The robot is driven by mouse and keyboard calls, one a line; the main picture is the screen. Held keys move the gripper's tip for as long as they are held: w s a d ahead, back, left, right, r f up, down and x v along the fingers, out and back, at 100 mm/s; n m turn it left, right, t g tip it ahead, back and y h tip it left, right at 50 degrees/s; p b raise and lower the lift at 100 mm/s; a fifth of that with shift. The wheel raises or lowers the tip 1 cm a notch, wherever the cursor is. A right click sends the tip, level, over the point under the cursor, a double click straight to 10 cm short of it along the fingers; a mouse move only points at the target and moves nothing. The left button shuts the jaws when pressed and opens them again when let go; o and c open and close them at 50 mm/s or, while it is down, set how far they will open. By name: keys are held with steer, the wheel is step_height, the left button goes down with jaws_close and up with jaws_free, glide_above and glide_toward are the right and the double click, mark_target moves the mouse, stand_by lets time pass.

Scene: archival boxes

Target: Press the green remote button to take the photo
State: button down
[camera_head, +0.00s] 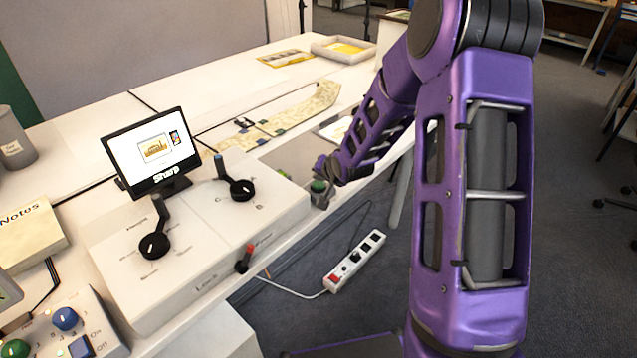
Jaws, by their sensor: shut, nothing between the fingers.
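The green button (318,186) is a small dome on a small grey housing (321,200) at the right front edge of the white table. My purple arm reaches in from the right. My gripper (323,169) is shut and empty, its tip right at the green button's upper side. I cannot tell whether the tip touches the button or hovers just over it. The monitor (152,152) on the white control box shows a picture preview and the word "Sharp".
The white control box (200,240) has two black levers (154,244) (241,189) and a red-tipped lock lever (245,258). A panel with blue and green knobs (65,319) is at lower left. A power strip (355,260) lies on the floor. A map strip (290,112) lies behind.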

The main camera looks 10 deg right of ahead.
mark_target(319, 186)
steer(key=shift+f, duration=0.55)
stand_by(0.7)
steer(key=shift+r+p, duration=0.75)
steer(key=shift+r, duration=0.15)
steer(key=shift+r, duration=0.1)
step_height(319, 186, up, 5)
steer(key=p, duration=0.4)
stand_by(0.5)
